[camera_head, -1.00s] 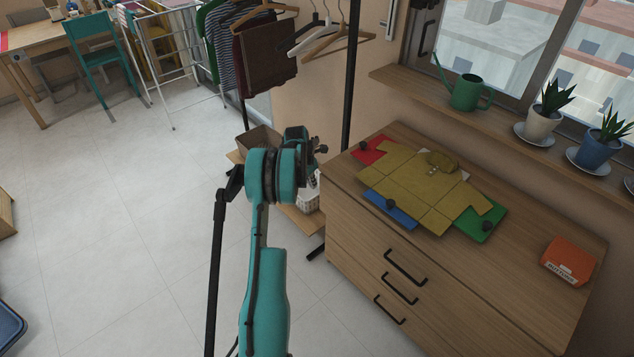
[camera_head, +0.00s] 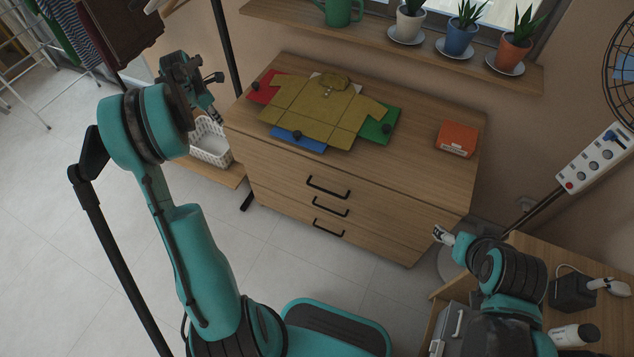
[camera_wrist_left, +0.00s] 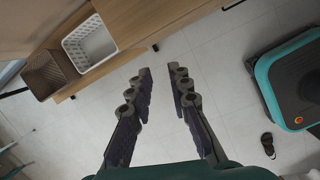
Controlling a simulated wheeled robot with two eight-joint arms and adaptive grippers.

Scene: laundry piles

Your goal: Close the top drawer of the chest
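The wooden chest (camera_head: 290,68) stands in the middle of the head view, with three dark bar handles on its front. The top drawer (camera_head: 285,168) has the uppermost handle (camera_head: 328,187); I cannot tell whether this drawer stands slightly out. My left gripper (camera_head: 214,112) is beside the chest's left end, apart from the drawer front. In the left wrist view its two fingers (camera_wrist_left: 162,72) are spread, with only floor showing between them. My right gripper (camera_head: 441,234) is near the chest's front right corner, small and partly hidden by its arm.
A side table (camera_head: 595,255) stands at right.

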